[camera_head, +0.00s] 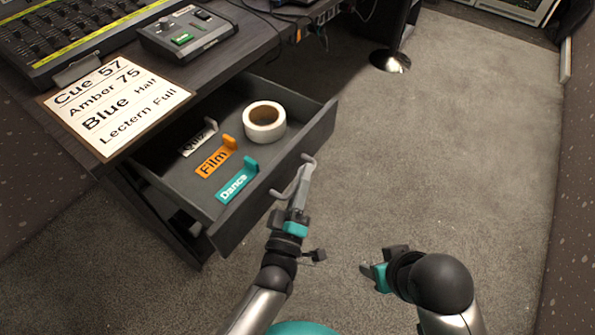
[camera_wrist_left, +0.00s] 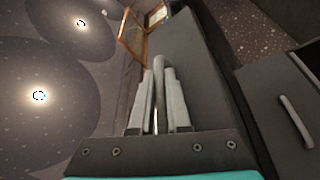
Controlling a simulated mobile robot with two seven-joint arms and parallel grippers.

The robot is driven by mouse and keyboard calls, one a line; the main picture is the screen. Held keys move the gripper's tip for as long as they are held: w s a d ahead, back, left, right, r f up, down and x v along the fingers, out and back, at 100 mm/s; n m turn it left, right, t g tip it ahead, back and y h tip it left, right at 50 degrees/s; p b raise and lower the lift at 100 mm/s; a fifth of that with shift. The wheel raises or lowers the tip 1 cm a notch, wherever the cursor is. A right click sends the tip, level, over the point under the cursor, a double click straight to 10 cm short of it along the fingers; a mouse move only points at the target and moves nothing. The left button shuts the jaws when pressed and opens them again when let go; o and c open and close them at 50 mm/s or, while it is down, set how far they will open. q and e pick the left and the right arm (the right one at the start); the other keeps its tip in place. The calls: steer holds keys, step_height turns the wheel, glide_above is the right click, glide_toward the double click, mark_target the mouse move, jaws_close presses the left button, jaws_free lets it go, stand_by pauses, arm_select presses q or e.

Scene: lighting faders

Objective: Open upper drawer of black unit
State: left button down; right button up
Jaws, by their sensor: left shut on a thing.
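The upper drawer (camera_head: 318,130) of the dark unit stands open, pulled out from under the desk. Its grey bar handle (camera_head: 308,159) is on the front face. My left gripper (camera_head: 304,175) is shut on this handle. In the left wrist view the handle (camera_wrist_left: 159,64) shows between the two fingers (camera_wrist_left: 158,88). Inside the drawer are a roll of white tape (camera_head: 265,122) and tags reading Quiz (camera_head: 198,139), Film (camera_head: 214,162) and Dance (camera_head: 237,181). My right gripper (camera_head: 374,271) is empty above the carpet, apart from the drawer; its jaw opening is unclear.
A lower drawer handle (camera_wrist_left: 296,122) shows in the left wrist view. A cue card (camera_head: 117,103), a small control box (camera_head: 188,35) and a fader desk (camera_head: 62,38) are on the desktop. A round metal base (camera_head: 390,61) is on the floor. Carpet right of the drawer is clear.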

arm_select(q)
steer(key=shift+s+d, duration=0.4)
steer(key=shift+d, duration=0.1)
arm_select(e)
steer(key=shift+s+d, duration=0.15)
steer(key=shift+d, duration=0.15)
steer(key=shift+f, duration=0.1)
arm_select(q)
steer(key=c, duration=0.9)
jaws_free()
steer(key=shift+f, duration=0.1)
